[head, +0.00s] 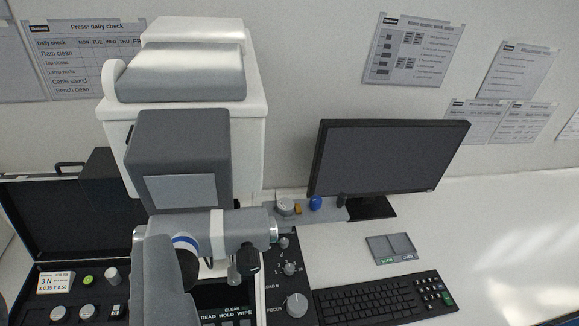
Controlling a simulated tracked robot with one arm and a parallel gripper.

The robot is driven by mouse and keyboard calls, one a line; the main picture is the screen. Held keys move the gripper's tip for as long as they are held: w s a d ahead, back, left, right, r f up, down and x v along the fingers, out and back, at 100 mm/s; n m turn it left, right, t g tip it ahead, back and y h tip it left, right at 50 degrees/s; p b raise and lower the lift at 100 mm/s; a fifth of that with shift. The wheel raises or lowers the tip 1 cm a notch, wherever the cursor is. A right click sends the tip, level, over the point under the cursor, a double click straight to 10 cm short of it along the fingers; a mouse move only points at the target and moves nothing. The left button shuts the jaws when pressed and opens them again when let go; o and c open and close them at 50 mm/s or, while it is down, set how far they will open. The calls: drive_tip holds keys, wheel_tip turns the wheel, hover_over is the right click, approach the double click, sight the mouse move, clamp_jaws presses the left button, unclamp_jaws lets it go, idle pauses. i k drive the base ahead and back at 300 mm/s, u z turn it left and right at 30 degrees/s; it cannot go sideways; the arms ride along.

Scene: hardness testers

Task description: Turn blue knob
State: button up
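A small blue knob-like piece (316,203) stands on a grey strip at the foot of the monitor, right of the large tester. It is the only blue knob-like thing I can make out, and its base is too small to see clearly. My grey and white arm crosses the lower left, in front of the tester. At its right end is a dark part that seems to be my gripper (248,261), left of and nearer than the blue piece, apart from it. Its fingers cannot be told apart, and I see nothing held in it.
The white and grey tester (185,130) fills the left. A black panel with knobs and a FOCUS dial (296,303) lies below the blue piece. A monitor (385,160), a keyboard (385,300) and a small tray (391,247) are right. An open black case (50,225) is left.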

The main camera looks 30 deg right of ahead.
sight(316, 201)
drive_tip(key=z, duration=0.25)
drive_tip(key=i, duration=0.8)
drive_tip(key=z, duration=0.6)
